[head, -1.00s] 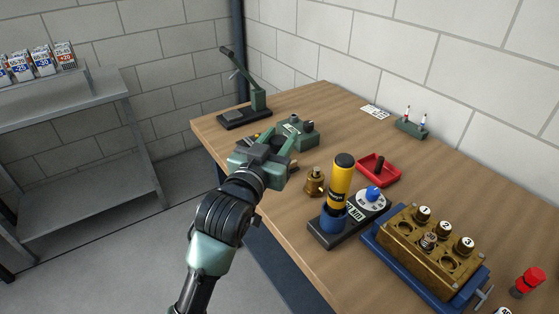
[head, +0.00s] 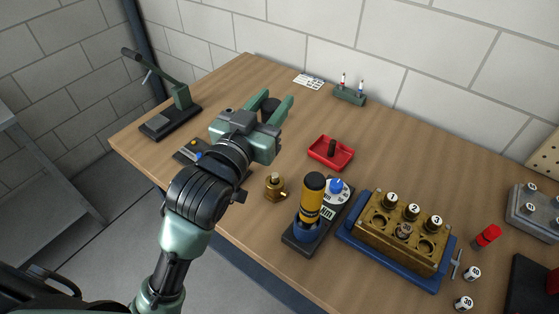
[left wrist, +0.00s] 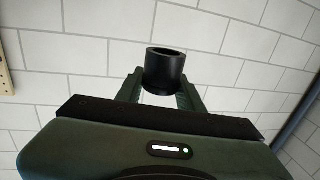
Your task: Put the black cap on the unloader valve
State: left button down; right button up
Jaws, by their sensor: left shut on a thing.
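The black cap (head: 269,104) is a short dark open-ended cylinder held between the fingers of my left gripper (head: 275,108). It also shows in the left wrist view (left wrist: 165,69), gripped between two green fingers (left wrist: 161,88) with its open rim visible. My left gripper is shut on it and appears raised over the back left part of the bench. A small brass fitting with a pale stem (head: 275,187), which looks like the unloader valve, stands upright on the bench nearer the front edge, apart from the gripper. My right gripper is not in view.
A black and yellow cylinder (head: 312,198) stands in a dark base right of the brass fitting. Farther right is a brass block (head: 400,249) with numbered plugs. A red tray (head: 342,159) lies behind. A lever press (head: 170,124) stands at left.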

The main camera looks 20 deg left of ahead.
pick_arm(q)
notch_tip(320, 180, down, 7)
jog(key=b, duration=0.1)
send_over(275, 175)
notch_tip(275, 175, down, 7)
jog(key=shift+f, duration=0.65)
notch_tip(275, 175, down, 4)
jog(key=shift+r+b, duration=0.15)
jog(key=shift+b, duration=0.15)
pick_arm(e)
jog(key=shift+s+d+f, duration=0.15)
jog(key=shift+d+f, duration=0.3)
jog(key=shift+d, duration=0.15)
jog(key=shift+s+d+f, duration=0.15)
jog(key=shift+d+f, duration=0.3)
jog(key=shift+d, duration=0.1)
pick_arm(q)
jog(key=c, duration=0.9)
grip_release()
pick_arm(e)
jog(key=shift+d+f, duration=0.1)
